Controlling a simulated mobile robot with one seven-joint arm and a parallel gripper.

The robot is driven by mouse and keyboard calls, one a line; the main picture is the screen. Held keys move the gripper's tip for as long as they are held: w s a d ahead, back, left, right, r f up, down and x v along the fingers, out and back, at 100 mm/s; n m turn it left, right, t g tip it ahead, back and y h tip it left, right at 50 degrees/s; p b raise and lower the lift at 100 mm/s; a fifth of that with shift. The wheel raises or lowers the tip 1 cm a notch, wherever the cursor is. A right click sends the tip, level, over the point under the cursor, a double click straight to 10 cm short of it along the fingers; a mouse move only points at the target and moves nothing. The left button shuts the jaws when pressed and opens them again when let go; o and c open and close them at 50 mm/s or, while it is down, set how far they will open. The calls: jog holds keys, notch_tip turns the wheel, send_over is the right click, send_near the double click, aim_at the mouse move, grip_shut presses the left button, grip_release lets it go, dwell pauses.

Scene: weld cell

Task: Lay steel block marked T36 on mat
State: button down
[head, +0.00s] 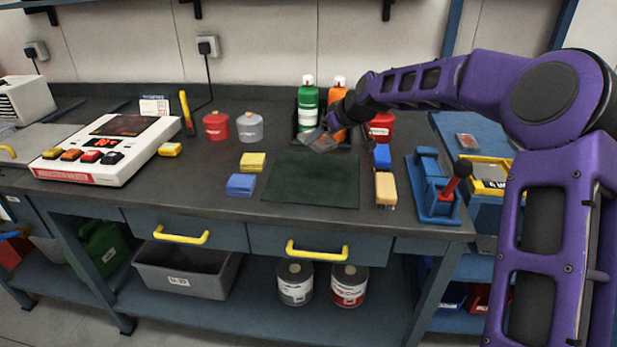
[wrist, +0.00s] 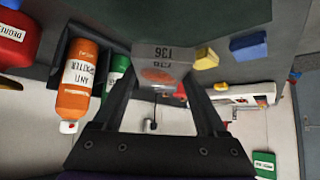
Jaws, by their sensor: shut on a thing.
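The steel block marked T36 (head: 319,141) is a grey block held in my gripper (head: 331,129), at the back edge of the dark green mat (head: 310,185) in the head view. In the wrist view the block (wrist: 163,54) sits between the two fingertips of my gripper (wrist: 160,76), its T36 label upside down. The mat lies flat on the bench and its surface is bare. Whether the block touches the mat or hangs above it I cannot tell.
Behind the mat stand a green bottle (head: 308,104) and an orange bottle (head: 337,97), close to my gripper. Yellow (head: 253,162) and blue (head: 241,185) blocks lie left of the mat. A blue block (head: 382,157) and a wooden brush (head: 386,188) lie right.

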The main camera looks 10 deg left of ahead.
jog(key=shift+s+a, duration=0.1)
jog(key=shift+a, duration=0.25)
jog(key=b, duration=0.1)
send_near(312, 173)
jog(key=x, duration=0.5)
jog(key=shift+a, duration=0.2)
jog(key=shift+f, duration=0.1)
jog(key=shift+f+b, duration=0.15)
jog(key=shift+b, duration=0.25)
grip_release()
jog(key=shift+r+p, duration=0.3)
jog(key=shift+p, duration=0.05)
jog(key=p+v, duration=0.1)
jog(key=v, duration=1.1)
jog(key=shift+f, duration=0.15)
